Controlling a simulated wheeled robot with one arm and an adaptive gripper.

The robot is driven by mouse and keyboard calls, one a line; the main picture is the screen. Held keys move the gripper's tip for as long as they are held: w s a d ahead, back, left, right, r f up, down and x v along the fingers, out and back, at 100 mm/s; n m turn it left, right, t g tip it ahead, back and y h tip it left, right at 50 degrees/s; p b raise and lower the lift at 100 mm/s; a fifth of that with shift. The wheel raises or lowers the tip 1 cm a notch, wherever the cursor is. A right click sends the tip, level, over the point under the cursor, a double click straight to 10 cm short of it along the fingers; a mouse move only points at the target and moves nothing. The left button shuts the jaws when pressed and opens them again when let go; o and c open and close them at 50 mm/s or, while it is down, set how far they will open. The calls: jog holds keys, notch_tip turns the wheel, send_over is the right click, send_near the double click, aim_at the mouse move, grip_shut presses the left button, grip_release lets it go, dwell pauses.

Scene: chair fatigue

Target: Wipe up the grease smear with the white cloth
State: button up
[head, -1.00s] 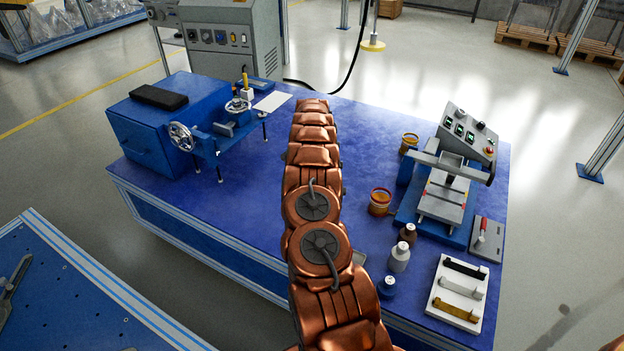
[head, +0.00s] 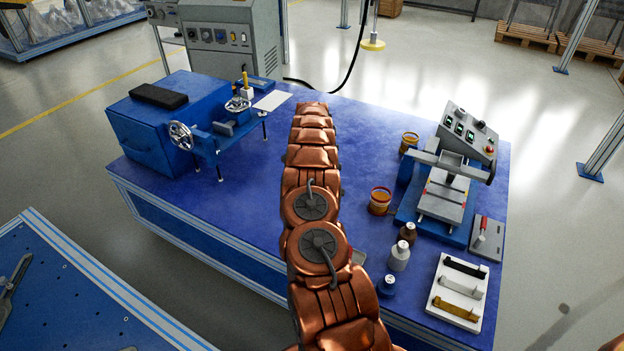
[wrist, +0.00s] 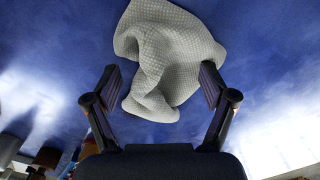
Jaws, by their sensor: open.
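In the wrist view, the white cloth (wrist: 170,50) lies crumpled on the blue tabletop, showing as grey-white textured fabric. My gripper (wrist: 160,82) is open, with one finger on each side of the cloth's near folds. I cannot tell whether either finger touches the cloth. In the head view my copper-coloured arm reaches across the table and hides the cloth and my gripper. I cannot make out the grease smear in either view.
The blue table (head: 250,215) carries a blue machine with handwheels (head: 160,125) on the left. On the right stand a press with a control box (head: 445,185), orange tins (head: 380,200), small bottles (head: 399,257) and a white tray (head: 457,292). The table's left front is clear.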

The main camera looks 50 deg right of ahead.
jog(key=shift+f, duration=0.9)
jog(key=shift+c, duration=0.5)
jog(key=shift+c, duration=0.4)
jog(key=shift+a, duration=0.1)
jog(key=c, duration=0.6)
jog(key=shift+f, duration=0.1)
jog(key=shift+r, duration=0.45)
jog(key=shift+c, duration=1.1)
jog(key=shift+w+r+b, duration=0.1)
jog(key=shift+r+b, duration=0.15)
jog(key=shift+b, duration=0.15)
grip_shut()
jog(key=shift+b, duration=0.3)
